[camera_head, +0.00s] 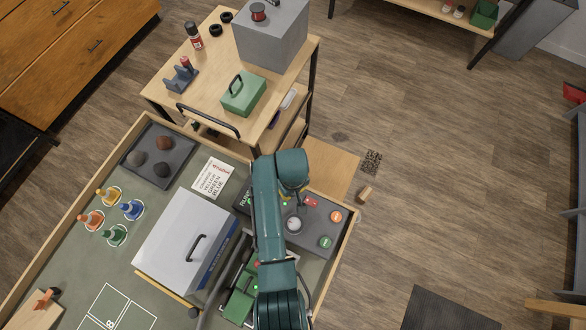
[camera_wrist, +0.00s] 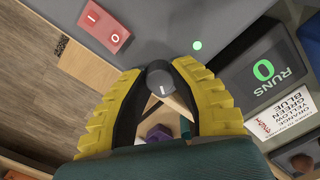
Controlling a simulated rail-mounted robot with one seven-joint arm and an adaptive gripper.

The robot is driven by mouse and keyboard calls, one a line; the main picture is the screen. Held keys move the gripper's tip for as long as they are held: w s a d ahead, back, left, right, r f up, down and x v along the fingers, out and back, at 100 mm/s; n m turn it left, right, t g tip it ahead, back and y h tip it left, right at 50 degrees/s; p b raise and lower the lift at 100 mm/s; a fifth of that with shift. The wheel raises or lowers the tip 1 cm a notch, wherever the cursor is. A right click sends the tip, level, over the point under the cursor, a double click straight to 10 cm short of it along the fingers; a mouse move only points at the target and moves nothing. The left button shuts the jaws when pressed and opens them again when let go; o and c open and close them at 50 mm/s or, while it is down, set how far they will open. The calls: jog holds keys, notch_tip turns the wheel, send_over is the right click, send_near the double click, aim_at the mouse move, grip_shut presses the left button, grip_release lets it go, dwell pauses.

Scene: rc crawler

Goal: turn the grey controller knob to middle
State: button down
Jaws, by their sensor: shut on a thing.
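The grey controller box (camera_head: 318,228) lies under my arm in the head view, and its grey top (camera_wrist: 165,25) fills the upper part of the wrist view. The dark grey round knob (camera_wrist: 158,75) has a short white mark on its lower part in the wrist view. My gripper (camera_wrist: 158,82) has yellow fingers with dark inner pads, and they are shut on the knob from both sides.
A white-lidded box (camera_head: 185,240) stands left of my arm. A wooden cart (camera_head: 215,90) with a green case (camera_head: 243,94) stands behind.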

jog(key=n+p, duration=0.1)
jog(key=n, duration=0.5)
jog(key=shift+n, duration=0.3)
dwell(0.4)
jog(key=c, duration=1.1)
grip_release()
notch_tip(320, 180, up, 12)
